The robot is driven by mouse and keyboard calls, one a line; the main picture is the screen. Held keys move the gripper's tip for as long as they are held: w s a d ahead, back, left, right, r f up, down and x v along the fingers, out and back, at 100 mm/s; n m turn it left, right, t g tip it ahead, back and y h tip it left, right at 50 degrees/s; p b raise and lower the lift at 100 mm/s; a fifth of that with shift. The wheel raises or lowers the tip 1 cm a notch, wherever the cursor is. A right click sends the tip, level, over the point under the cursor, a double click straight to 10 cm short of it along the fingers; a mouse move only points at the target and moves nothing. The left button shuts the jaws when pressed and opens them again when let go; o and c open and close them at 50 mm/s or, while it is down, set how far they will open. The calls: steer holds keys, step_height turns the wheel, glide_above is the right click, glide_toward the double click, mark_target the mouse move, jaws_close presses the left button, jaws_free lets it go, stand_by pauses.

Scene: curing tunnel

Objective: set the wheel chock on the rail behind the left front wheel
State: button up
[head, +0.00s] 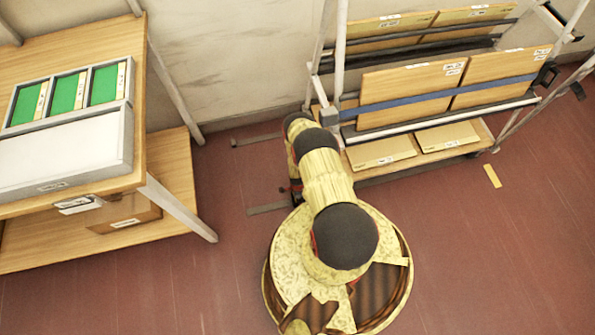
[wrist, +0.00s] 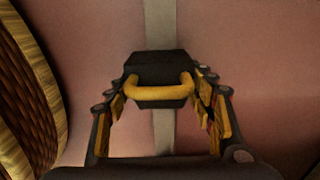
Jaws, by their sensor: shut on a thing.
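The wheel chock (wrist: 158,66) is a dark block with a yellow loop handle (wrist: 160,91). My gripper (wrist: 162,96) is shut on it, with one finger at each side of the handle. A pale rail strip (wrist: 162,130) runs beneath and beyond the chock in the wrist view; I cannot tell whether the chock touches it. In the head view my arm covers the chock, and two short rail pieces (head: 258,139) (head: 267,208) show on the floor left of the arm. The cart (head: 425,115) stands to the right; its left front wheel is hidden behind my arm.
A wooden bench (head: 75,45) at left holds a grey tray (head: 124,150) with green panels, and a cardboard box (head: 130,212) sits on its lower shelf. The wall (head: 235,65) closes the back.

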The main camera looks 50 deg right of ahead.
steer(key=shift+w, duration=0.15)
steer(key=shift+f, duration=0.1)
steer(key=o, duration=1.5)
